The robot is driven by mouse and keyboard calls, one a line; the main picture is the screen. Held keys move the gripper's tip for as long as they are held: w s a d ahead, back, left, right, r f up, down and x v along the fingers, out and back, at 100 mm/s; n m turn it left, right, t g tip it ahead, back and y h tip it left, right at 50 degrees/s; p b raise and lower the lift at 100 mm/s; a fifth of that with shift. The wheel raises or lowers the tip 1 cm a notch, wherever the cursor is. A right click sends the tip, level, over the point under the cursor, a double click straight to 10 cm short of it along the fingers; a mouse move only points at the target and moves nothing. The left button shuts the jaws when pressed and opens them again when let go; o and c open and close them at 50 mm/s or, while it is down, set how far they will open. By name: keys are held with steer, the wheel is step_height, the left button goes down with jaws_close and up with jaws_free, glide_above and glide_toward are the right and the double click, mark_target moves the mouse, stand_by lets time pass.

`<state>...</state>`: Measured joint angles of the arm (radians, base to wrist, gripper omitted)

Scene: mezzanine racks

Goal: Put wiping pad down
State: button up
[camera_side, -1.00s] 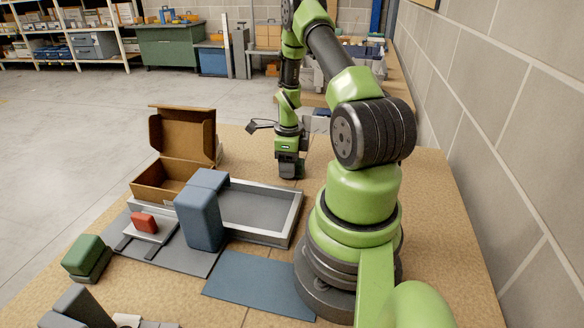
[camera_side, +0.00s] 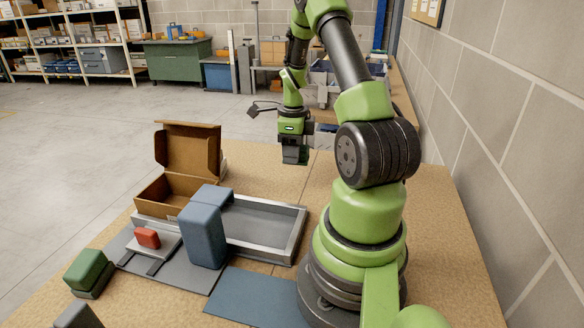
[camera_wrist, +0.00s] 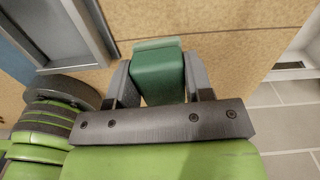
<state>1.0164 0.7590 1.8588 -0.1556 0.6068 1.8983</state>
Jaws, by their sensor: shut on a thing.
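My gripper (camera_side: 294,155) is above the bare tabletop behind the grey-walled tray. In the wrist view, my gripper (camera_wrist: 158,82) is shut on a green block, which I take as the wiping pad (camera_wrist: 158,70). The pad sits between both grey fingers, with a paler green strip along its far edge. In the side view the pad (camera_side: 304,156) shows only as a small dark green patch beside the fingers. It looks clear of the table, though the exact gap is hard to tell.
The grey-walled tray (camera_side: 297,232) lies in front of my gripper. A blue block (camera_side: 203,235), open cardboard box (camera_side: 187,148), red block (camera_side: 147,238) and another green block (camera_side: 87,268) stand left. A blue mat (camera_side: 252,298) lies in front. Tabletop around the gripper is bare.

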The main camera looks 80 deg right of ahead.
steer(key=shift+w+d+r, duration=0.15)
steer(key=shift+r, duration=0.35)
steer(key=w+d+n, duration=0.4)
steer(key=n, duration=1.3)
glide_above(269, 168)
step_height(269, 168, down, 9)
steer(key=shift+f, duration=0.15)
steer(key=shift+f, duration=0.1)
steer(key=o, duration=0.9)
